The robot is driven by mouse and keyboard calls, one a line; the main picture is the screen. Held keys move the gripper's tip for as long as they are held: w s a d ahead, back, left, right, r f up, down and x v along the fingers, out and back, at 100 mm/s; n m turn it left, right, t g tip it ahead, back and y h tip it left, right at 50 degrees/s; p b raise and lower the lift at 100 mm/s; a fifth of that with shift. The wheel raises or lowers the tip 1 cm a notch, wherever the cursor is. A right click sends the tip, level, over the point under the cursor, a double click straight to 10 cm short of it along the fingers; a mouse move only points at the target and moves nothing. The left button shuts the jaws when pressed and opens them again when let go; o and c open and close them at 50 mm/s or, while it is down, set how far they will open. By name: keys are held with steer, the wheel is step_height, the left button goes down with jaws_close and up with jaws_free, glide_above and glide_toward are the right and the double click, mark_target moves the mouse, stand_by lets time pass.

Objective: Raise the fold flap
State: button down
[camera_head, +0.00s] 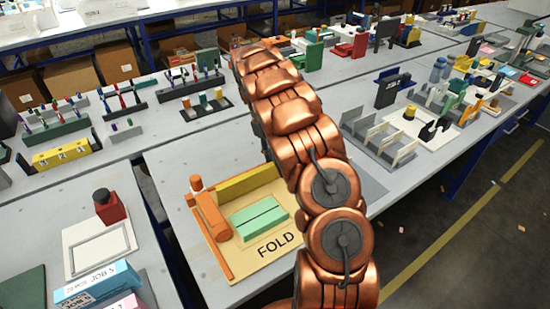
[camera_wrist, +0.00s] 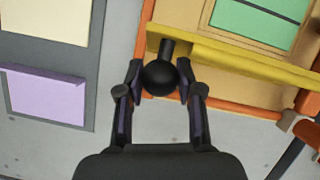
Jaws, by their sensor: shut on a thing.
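The fold station is a tan board (camera_head: 248,262) marked FOLD, with a green two-part piece (camera_head: 258,218) in its middle. A yellow flap (camera_head: 248,182) stands along its far edge, partly hidden by my arm. In the wrist view the yellow flap (camera_wrist: 240,62) carries a black ball knob (camera_wrist: 160,79) on a short stem. My gripper (camera_wrist: 160,75) is shut on the knob, one finger on each side. The green piece (camera_wrist: 262,22) lies beyond the flap there. My gripper is hidden behind my arm in the head view.
An orange bar and post (camera_head: 212,217) stand at the board's left side. Slotted racks (camera_head: 385,142) stand to the right of my arm. A purple panel (camera_wrist: 45,98) lies left in the wrist view. Bare grey table (camera_wrist: 60,155) shows near my gripper.

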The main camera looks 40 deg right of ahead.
steer(key=shift+w, duration=0.1)
steer(key=c, duration=0.7)
jaws_free()
steer(key=shift+d, duration=0.1)
steer(key=shift+c, duration=0.2)
steer(key=v, duration=0.7)
steer(key=shift+r, duration=0.2)
